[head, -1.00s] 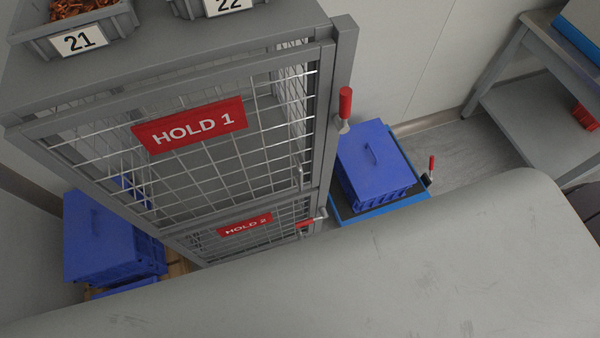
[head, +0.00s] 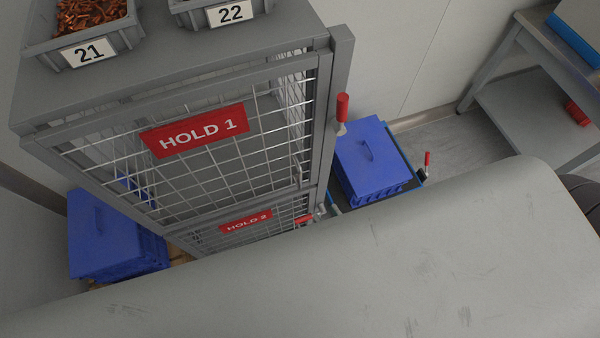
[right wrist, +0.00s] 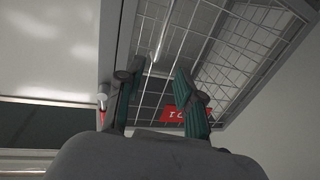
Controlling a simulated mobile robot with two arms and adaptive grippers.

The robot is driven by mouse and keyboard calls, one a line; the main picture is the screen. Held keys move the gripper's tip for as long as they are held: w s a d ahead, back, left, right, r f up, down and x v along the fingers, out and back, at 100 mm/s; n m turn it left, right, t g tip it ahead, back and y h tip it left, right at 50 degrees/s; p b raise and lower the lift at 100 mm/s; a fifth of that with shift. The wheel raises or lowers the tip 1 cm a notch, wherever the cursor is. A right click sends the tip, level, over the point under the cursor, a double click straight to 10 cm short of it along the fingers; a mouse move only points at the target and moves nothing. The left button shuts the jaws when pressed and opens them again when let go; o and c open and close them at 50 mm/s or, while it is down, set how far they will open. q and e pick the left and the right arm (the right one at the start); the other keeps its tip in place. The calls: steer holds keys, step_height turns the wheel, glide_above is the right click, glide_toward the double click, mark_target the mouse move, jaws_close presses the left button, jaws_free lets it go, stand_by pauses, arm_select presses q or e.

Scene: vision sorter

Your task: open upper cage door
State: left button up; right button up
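The upper cage door (head: 222,136) is a grey frame with wire mesh and a red "HOLD 1" sign (head: 195,131). It looks shut in the head view. A red handle (head: 342,107) stands upright at the right post beside it. In the right wrist view, my right gripper (right wrist: 160,80) is open, with a clear gap between its two fingers. Mesh and part of a red sign (right wrist: 172,114) show behind the fingers, and a red handle (right wrist: 102,101) shows left of them. My left gripper is not in view.
The lower door has a red "HOLD 2" sign (head: 246,221). Bins 21 (head: 88,53) and 22 (head: 231,13) stand on top of the cage. Blue crates stand left (head: 112,238) and right (head: 368,160) of it. A grey table (head: 530,110) is at the right.

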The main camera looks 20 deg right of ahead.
mark_target(301, 178)
steer(key=p+x, duration=0.2)
steer(key=x, duration=1.1)
steer(key=shift+f, duration=0.1)
steer(key=shift+c, duration=0.2)
jaws_close()
